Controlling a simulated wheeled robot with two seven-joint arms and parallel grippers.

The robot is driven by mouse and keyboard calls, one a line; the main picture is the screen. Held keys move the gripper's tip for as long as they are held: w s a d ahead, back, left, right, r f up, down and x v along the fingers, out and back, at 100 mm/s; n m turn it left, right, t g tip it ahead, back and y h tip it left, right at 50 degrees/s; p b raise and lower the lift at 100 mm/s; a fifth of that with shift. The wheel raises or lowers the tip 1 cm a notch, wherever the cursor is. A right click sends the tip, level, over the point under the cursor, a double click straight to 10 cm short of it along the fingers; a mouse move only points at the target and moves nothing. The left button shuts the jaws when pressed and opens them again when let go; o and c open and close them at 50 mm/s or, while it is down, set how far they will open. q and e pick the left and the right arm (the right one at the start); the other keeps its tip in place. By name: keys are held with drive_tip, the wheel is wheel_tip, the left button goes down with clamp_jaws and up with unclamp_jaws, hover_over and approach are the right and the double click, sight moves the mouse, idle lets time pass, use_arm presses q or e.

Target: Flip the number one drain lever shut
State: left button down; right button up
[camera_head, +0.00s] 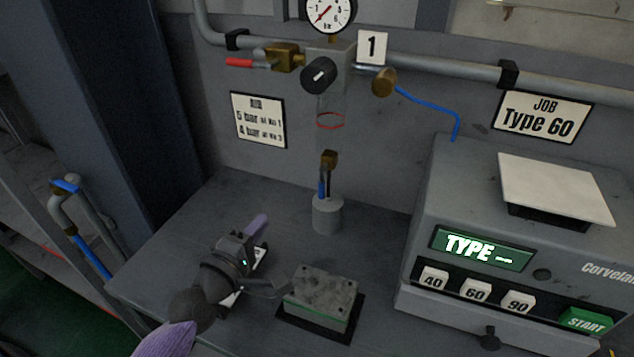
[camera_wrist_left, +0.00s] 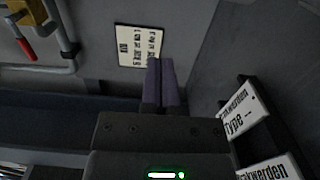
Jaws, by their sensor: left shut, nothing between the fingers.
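The drain valve (camera_head: 329,158) is a small brass fitting under the clear bowl of unit 1, marked by a white "1" plate (camera_head: 372,47). Its blue lever (camera_head: 322,188) points down beside the drain outlet, above a grey cup (camera_head: 328,214). My left gripper (camera_head: 257,224) is shut and empty, low over the bench, left of and nearer than the cup, apart from the lever. Its closed purple fingers also show in the left wrist view (camera_wrist_left: 158,85); the drain lever cannot be made out there. My right gripper is out of view.
A red-handled supply valve (camera_head: 240,62) sits upper left of the bowl. A metal block (camera_head: 322,296) lies on the bench right of my gripper. A grey machine (camera_head: 420,235) with buttons stands at right. The bench between my gripper and the cup looks clear.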

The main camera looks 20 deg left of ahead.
sight(324, 181)
use_arm(q)
drive_tip(key=w+d, duration=0.4)
drive_tip(key=w, duration=0.6)
drive_tip(key=shift+w, duration=0.25)
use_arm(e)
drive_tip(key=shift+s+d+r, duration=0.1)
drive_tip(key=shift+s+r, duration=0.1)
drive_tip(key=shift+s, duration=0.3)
use_arm(q)
drive_tip(key=shift+a, duration=0.1)
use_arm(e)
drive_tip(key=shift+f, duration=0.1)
